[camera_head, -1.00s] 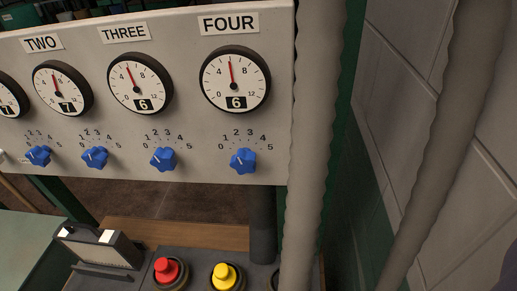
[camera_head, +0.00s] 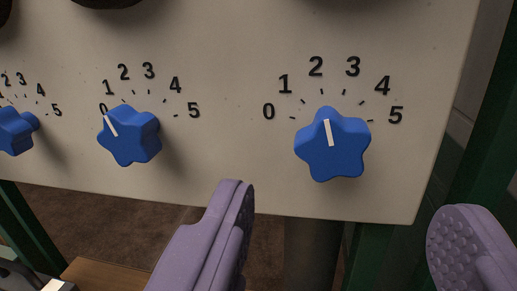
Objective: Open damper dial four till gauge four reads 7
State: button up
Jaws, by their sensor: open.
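Damper dial four (camera_head: 333,160) is the rightmost blue star-shaped knob on the pale panel. Its white mark points up and slightly left, at about 2 on its 0 to 5 scale. My gripper (camera_head: 345,205) is open and empty. Its two purple fingers stand wide apart, the left one below and left of dial four, the right one below and to its right. Neither finger appears to touch the knob. The face of gauge four is out of view; only a dark sliver shows at the top edge.
Dial three (camera_head: 129,140), a similar blue knob, sits to the left with its mark near 0. Another blue knob (camera_head: 16,131) is at the far left edge. The panel (camera_head: 230,110) ends at the right by a green post (camera_head: 485,150).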

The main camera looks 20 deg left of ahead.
aim_at(335, 146)
jog(key=w, duration=0.3)
jog(key=w+a, duration=0.1)
jog(key=w, duration=0.3)
jog(key=shift+a, duration=0.2)
jog(key=shift+c, duration=0.2)
jog(key=c, duration=1)
